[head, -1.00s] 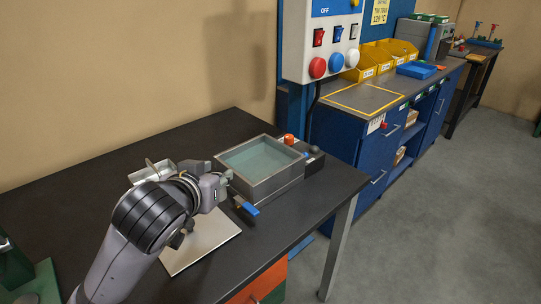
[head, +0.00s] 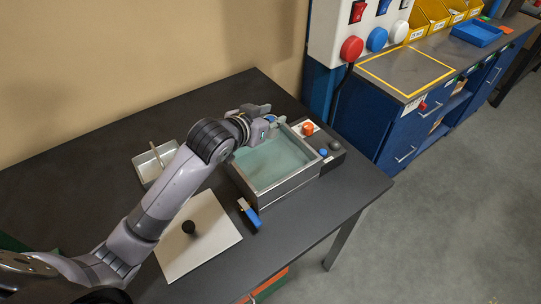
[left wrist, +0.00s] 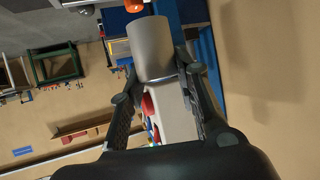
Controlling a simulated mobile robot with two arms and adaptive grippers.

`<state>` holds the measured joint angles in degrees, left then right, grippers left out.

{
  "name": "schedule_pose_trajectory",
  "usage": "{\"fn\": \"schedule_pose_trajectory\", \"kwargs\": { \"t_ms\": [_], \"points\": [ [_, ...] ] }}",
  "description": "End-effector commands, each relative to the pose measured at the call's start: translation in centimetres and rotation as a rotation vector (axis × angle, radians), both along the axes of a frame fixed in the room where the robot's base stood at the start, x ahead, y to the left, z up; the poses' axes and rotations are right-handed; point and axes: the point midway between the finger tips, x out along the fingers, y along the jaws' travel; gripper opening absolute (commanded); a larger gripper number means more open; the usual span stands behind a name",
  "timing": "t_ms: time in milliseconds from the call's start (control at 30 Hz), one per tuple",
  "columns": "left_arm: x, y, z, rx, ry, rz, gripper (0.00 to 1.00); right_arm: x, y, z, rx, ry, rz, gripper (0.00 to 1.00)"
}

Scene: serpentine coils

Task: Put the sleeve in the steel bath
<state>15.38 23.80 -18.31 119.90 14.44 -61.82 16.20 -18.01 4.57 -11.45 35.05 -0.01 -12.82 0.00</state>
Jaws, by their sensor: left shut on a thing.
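The sleeve (left wrist: 152,48) is a plain grey cylinder between my left gripper's fingers in the left wrist view. My left gripper (left wrist: 158,88) is shut on it. In the head view my left gripper (head: 266,118) is over the far left rim of the steel bath, and the sleeve cannot be made out clearly there. The steel bath (head: 290,186) is a square metal tank of pale greenish liquid on the dark table. My right gripper is not in view.
A blue-handled valve (head: 249,212) sticks out at the bath's front. A control block with an orange knob (head: 308,128) adjoins its right side. A small metal tray (head: 146,165) and a pale plate (head: 215,240) with a dark knob (head: 188,227) lie left. A switch box (head: 335,30) hangs behind.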

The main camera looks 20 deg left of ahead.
Motion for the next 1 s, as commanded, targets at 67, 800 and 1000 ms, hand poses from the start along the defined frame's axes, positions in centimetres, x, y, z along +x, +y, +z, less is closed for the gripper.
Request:
{"fn": "schedule_pose_trajectory", "kwargs": {
  "t_ms": [67, 800, 1000],
  "points": [
    [-0.1, 0.0, -2.3, -0.001, 0.006, 0.0, 0.0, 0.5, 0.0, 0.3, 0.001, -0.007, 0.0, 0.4],
    [0.0, -0.1, -14.0, -0.002, -0.001, 0.0, 0.0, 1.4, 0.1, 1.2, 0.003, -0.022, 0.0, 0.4],
    [0.0, -0.1, -14.4, -0.001, -0.003, -0.001, 0.0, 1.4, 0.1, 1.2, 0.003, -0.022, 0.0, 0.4]
  ]
}}
